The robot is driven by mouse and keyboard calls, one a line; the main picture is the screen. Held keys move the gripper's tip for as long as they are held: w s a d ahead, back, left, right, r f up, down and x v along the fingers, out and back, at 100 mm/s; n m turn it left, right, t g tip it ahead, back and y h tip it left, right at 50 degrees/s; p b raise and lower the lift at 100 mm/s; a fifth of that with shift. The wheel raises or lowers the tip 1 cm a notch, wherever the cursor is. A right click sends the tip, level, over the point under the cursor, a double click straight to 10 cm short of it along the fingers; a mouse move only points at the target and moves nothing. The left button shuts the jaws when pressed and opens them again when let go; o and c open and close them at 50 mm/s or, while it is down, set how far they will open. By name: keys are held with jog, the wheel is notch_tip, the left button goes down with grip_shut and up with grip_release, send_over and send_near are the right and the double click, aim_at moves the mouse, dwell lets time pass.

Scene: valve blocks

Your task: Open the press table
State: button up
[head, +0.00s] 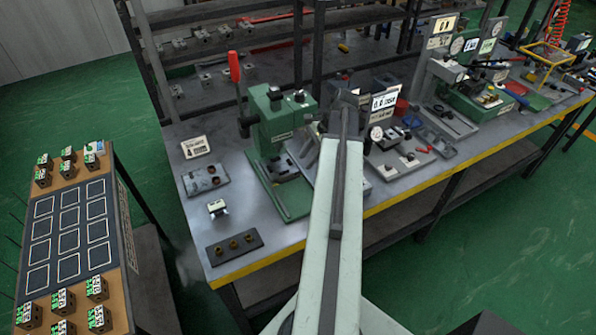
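A green hand press (283,125) stands on the grey press table (222,262) left of my arm. Its lever has a red handle (234,67) that points up on the left side. The green base plate of the press (280,190) lies flat on the tabletop, and its right part is close to my arm in the picture. My pale arm reaches from the bottom middle over the table. The gripper fingers do not show past the dark far end of the arm.
A rack with valve blocks and dark squares (70,225) stands at left. More fixtures (480,90) fill the bench at right.

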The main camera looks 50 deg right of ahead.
aim_at(299, 176)
jog(key=b+x, duration=0.7)
jog(key=x, duration=0.1)
jog(key=shift+s+d, duration=0.1)
jog(key=shift+r, duration=0.1)
grip_shut()
dwell(1.0)
